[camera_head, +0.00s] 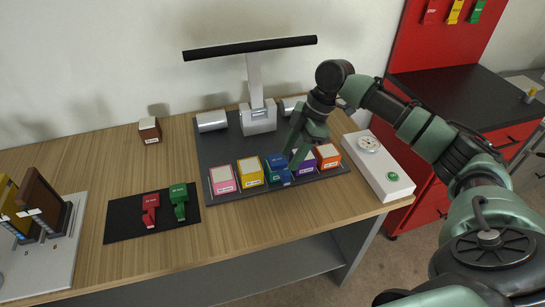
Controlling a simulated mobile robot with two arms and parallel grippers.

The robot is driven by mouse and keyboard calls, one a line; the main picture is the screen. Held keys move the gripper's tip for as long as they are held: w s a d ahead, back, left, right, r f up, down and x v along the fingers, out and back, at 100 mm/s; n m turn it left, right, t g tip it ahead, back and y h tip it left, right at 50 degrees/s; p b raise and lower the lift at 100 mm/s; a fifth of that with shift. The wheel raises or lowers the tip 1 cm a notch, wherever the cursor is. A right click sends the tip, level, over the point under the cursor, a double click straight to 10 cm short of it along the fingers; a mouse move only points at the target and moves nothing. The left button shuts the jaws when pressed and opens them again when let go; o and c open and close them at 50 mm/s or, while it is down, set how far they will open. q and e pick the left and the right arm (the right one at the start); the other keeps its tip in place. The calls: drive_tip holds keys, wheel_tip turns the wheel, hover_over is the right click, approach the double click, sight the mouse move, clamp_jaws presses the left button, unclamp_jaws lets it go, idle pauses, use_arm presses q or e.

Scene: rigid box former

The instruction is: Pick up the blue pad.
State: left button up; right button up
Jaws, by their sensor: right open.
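The blue pad (278,172) stands in a row of coloured blocks on the dark mat, between the yellow and the purple ones. My right gripper (295,158) points down just above and beside the blue pad's right side, close to the purple block. It is open, with nothing seen between its fingers. It partly covers the purple block, and I cannot tell whether a finger touches the blue pad. My left gripper is not in view.
Pink (222,181), yellow (250,172), purple (304,166) and orange (327,157) blocks flank the blue pad closely. A grey post with a black bar (250,47) rises behind. A white box with gauge and green button (379,168) stands right. Red and green clips lie left.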

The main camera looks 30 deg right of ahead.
sight(287, 172)
drive_tip(key=shift+s+a+f+p, duration=0.2)
drive_tip(key=shift+s+f+p, duration=0.15)
drive_tip(key=shift+f, duration=0.3)
drive_tip(key=shift+s+a+f+p, duration=0.2)
drive_tip(key=shift+s+f+p, duration=0.1)
drive_tip(key=shift+f, duration=0.3)
drive_tip(key=f, duration=0.2)
drive_tip(key=w+p, duration=0.1)
drive_tip(key=shift+a+f, duration=0.3)
drive_tip(key=shift+f, duration=0.1)
drive_tip(key=shift+a+f, duration=0.15)
drive_tip(key=shift+f, duration=0.45)
drive_tip(key=c, duration=0.9)
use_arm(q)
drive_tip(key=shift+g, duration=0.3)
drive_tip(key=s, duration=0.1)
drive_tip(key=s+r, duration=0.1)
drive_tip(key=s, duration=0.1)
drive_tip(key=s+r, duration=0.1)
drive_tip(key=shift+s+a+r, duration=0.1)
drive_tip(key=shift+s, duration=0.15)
use_arm(e)
clamp_jaws()
